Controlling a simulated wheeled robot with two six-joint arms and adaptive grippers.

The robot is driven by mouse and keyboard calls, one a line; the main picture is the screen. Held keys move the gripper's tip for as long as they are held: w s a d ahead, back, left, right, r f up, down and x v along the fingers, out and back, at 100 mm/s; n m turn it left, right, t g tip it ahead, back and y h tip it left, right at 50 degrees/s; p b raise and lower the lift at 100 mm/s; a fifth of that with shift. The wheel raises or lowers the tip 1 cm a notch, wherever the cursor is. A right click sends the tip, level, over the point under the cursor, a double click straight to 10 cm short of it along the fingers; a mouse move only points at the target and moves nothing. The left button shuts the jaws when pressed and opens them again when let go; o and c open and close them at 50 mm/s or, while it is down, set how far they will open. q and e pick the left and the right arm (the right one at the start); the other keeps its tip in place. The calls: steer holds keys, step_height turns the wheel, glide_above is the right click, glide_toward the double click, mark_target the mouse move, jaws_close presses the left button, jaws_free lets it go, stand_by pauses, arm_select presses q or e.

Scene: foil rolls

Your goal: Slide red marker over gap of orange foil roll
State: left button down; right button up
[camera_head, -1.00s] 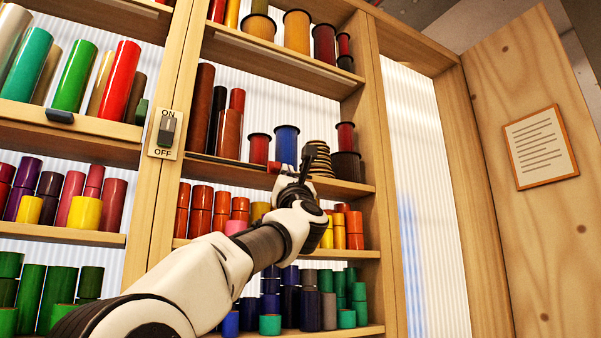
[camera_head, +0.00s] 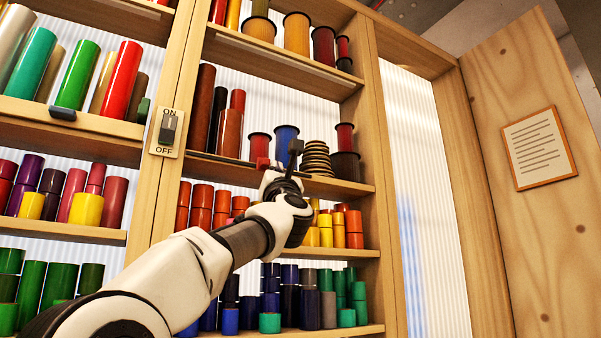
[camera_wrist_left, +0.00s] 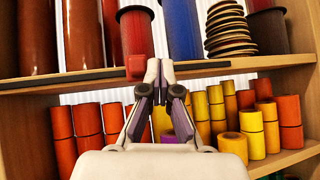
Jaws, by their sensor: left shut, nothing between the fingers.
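The red marker (camera_head: 262,163) is a small red block on the front edge of the middle shelf, below the red spool. Orange foil rolls (camera_head: 355,230) stand on the shelf below and also show in the wrist view (camera_wrist_left: 290,125). Which roll has the gap is unclear.
A blue spool (camera_head: 286,143) and a stack of discs (camera_head: 317,158) stand behind the shelf edge. Tall brown rolls (camera_head: 202,110) stand left. An ON/OFF switch (camera_head: 168,130) is on the post, and a dark slider (camera_head: 62,114) is on the left shelf edge.

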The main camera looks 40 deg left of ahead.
mark_target(258, 159)
arm_select(q)
steer(key=shift+s+a+b, duration=0.25)
steer(key=shift+s+b, duration=0.1)
steer(key=shift+s, duration=0.25)
steer(key=shift+s+a+b, duration=0.25)
steer(key=shift+s+b, duration=0.05)
steer(key=shift+s, duration=0.35)
steer(key=shift+s+a+b, duration=0.25)
steer(key=shift+s+b, duration=0.1)
steer(key=shift+s, duration=0.35)
